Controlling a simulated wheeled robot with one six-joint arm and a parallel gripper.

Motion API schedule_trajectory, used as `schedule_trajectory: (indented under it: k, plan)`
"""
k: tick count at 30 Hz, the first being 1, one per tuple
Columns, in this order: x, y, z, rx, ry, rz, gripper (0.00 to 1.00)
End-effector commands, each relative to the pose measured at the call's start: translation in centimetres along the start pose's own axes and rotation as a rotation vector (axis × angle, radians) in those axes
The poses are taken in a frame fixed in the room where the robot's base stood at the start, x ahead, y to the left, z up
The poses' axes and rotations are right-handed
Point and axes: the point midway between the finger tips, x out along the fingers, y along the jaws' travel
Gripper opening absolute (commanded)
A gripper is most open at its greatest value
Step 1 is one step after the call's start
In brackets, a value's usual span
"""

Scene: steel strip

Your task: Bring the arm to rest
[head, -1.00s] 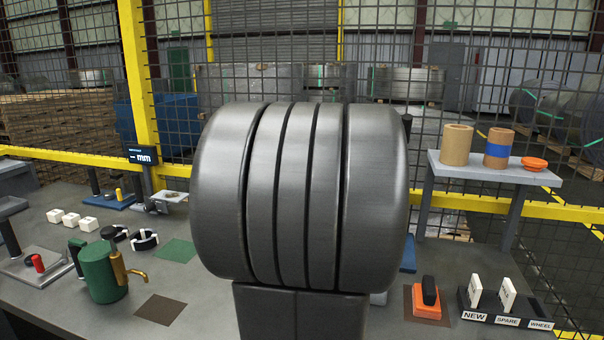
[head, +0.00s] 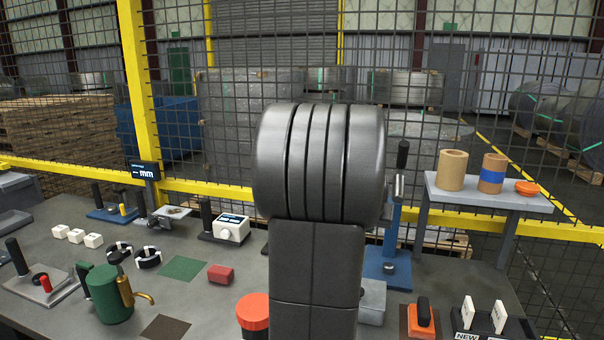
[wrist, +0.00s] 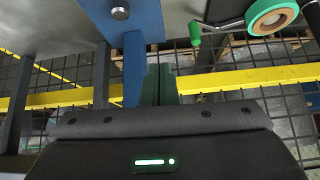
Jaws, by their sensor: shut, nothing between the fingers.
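My arm stands up in the middle of the head view, its big dark joint hiding my gripper and part of the bench behind it. In the wrist view my gripper (wrist: 158,85) shows as two dark green fingers close together, shut and empty. A blue stand (wrist: 132,50) with a silver knob is just beyond and left of the fingers. I cannot tell whether they touch it.
The grey bench (head: 70,255) carries a green jug (head: 105,295), a red block (head: 220,274), an orange-topped tub (head: 253,312) and a white-faced meter (head: 232,228). A raised shelf (head: 480,195) is at right. Yellow-railed mesh fencing runs behind.

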Motion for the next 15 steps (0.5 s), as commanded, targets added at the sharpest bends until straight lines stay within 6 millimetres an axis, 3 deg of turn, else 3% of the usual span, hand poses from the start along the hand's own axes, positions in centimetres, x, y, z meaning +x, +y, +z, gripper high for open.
schedule_trajectory:
  k: [9, 15]
  plan:
    - [-5.8, -0.1, 0.0, 0.0, 0.006, -0.002, 0.0]
    - [-8.0, -0.1, 0.1, 0.0, 0.004, -0.002, 0.0]
